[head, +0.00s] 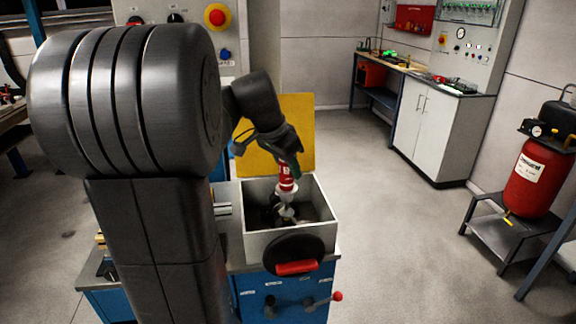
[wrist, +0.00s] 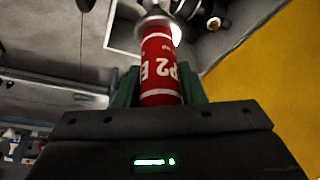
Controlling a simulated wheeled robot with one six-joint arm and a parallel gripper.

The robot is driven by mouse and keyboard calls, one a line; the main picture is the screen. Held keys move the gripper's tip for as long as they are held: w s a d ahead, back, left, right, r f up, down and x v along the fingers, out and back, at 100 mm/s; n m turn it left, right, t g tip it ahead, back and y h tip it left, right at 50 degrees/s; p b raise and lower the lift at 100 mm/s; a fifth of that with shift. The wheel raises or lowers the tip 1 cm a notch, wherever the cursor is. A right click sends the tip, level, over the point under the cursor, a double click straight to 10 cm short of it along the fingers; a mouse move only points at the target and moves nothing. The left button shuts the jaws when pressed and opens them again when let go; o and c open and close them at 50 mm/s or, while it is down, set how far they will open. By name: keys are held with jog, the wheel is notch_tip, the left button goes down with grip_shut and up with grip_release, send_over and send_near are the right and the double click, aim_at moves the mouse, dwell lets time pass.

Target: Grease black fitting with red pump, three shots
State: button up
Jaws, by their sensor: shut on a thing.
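The red pump (head: 286,179), with white lettering, is held in my gripper (head: 288,166), nozzle pointing down into an open grey box. In the wrist view the pump (wrist: 159,68) sits between the green fingers of my gripper (wrist: 158,88), which are shut on it. Its metal nozzle end (head: 286,211) is inside the box opening, near dark parts (head: 262,213). I cannot tell which dark part is the black fitting, or whether the nozzle touches it. In the wrist view a dark rounded part (wrist: 213,10) shows beyond the nozzle.
The grey box (head: 326,232) stands on a blue cabinet (head: 255,290), its yellow lid (head: 296,130) raised behind. A black disc with a red handle (head: 295,267) is on its front. A red tank (head: 530,178) stands at right. The floor (head: 400,240) between is clear.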

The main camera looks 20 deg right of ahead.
jog(key=shift+f+b, duration=0.6)
jog(key=shift+f, duration=0.3)
dwell(0.4)
jog(key=shift+r+p, duration=0.3)
jog(key=shift+r, duration=0.1)
jog(key=shift+f+b, duration=0.5)
jog(key=shift+f, duration=0.1)
jog(key=shift+r, duration=0.2)
jog(key=shift+r+p, duration=0.4)
jog(key=shift+p, duration=0.1)
jog(key=shift+f+b, duration=0.4)
jog(key=shift+f, duration=0.05)
dwell(0.7)
jog(key=shift+r+p, duration=0.4)
jog(key=shift+r, duration=0.15)
